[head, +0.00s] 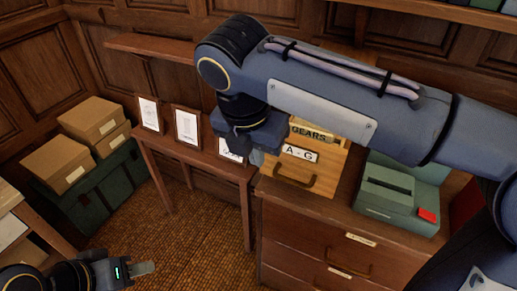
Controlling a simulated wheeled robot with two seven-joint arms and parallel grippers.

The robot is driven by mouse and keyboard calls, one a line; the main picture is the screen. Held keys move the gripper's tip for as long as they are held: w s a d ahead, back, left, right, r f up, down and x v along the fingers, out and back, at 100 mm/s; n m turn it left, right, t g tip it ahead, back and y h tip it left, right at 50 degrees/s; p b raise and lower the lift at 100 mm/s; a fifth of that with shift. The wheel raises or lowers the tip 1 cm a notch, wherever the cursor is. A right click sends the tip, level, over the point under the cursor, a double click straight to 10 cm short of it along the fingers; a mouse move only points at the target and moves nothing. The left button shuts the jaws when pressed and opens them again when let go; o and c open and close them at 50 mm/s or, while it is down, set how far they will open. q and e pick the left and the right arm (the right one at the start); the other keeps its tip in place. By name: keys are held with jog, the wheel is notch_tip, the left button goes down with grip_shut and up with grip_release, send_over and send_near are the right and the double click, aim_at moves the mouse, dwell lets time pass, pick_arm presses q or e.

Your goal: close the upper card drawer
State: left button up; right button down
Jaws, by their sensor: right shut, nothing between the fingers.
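A light wooden card cabinet stands on the dark wooden chest, mostly hidden behind my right arm. A "GEARS" plate (310,132) shows above a drawer front (328,172) with an "A - G" label and a dark handle (296,179). How far this drawer stands out, and whether another lies below it, I cannot tell. My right gripper (255,155) is shut and empty, just left of the "A - G" front; whether it touches it is unclear. My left gripper (143,269) is low at the bottom left, far from the cabinet; its finger gap is not clear.
The chest (310,226) has wide drawers. A green machine (395,195) with a red part sits right of the cabinet. A narrow table (196,155) with framed cards stands to the left. Cardboard boxes (60,160) rest on a green trunk (105,190). The floor between is clear.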

aim_at(270, 159)
jog(key=w+f, duration=0.1)
jog(key=f, duration=0.1)
jog(key=w+d+f, duration=0.1)
jog(key=f, duration=0.1)
jog(key=w+d+f, duration=0.1)
jog(key=f, duration=0.1)
jog(key=shift+w+d+f, duration=0.15)
jog(key=shift+w+f, duration=0.15)
jog(key=shift+w, duration=0.1)
jog(key=shift+w+d+p, duration=0.35)
jog(key=shift+w, duration=0.15)
jog(key=shift+d, duration=0.1)
